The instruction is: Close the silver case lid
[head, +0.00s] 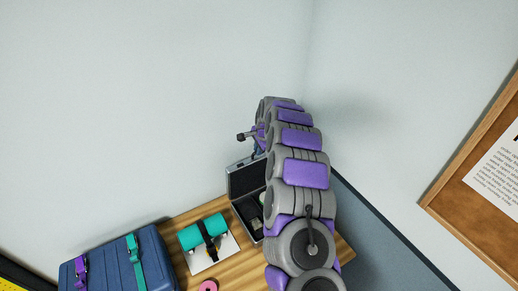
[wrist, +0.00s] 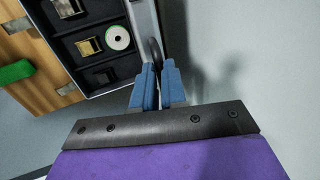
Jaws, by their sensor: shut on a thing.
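The silver case is open on the wooden table. Its lid (head: 245,178) stands raised in the head view, with a dark lining, and the dark case base (head: 251,222) lies in front, partly behind my arm. In the wrist view the base's dark insert (wrist: 92,30) shows compartments with metal buckles and a white roll. A silver strip, seemingly the lid seen edge-on (wrist: 146,35), runs beside it. My gripper (wrist: 157,70) has blue fingers shut on a dark curved handle (wrist: 154,48) at the lid's edge. In the head view my gripper (head: 258,152) is small at the lid's top.
A teal roll (head: 203,231) with a black strap lies on a white sheet left of the case. A blue suitcase (head: 105,265) with straps stands farther left, and a pink ring (head: 208,286) lies at the front. Walls close in behind; a corkboard (head: 480,195) hangs right.

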